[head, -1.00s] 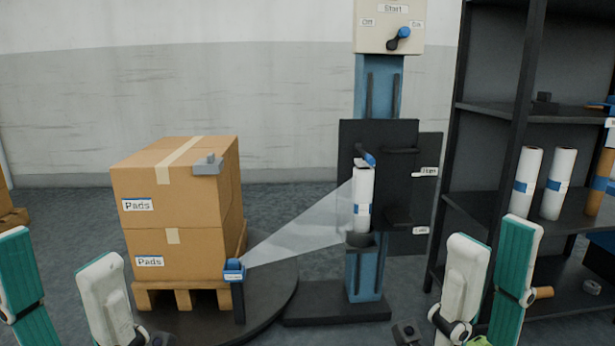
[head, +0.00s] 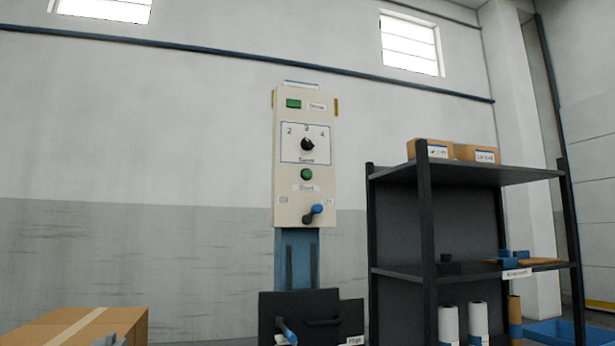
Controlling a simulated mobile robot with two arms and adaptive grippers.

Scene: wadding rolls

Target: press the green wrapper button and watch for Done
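The wrapper's cream control panel (head: 319,155) stands upright on a blue column (head: 297,262) in the middle of the head view. The round green button (head: 306,174) sits above the Start label. Above it is a black turn knob (head: 307,144) with the marks 2, 3 and 4. Below Start is a switch lever with a blue end (head: 317,209), turned to the right.
A dark shelf rack (head: 425,240) stands at the right, with labelled boxes (head: 474,153) on top and white rolls (head: 448,324) lower down. A cardboard box top (head: 85,326) shows at the lower left. The wrapper's black carriage (head: 325,304) is below the panel.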

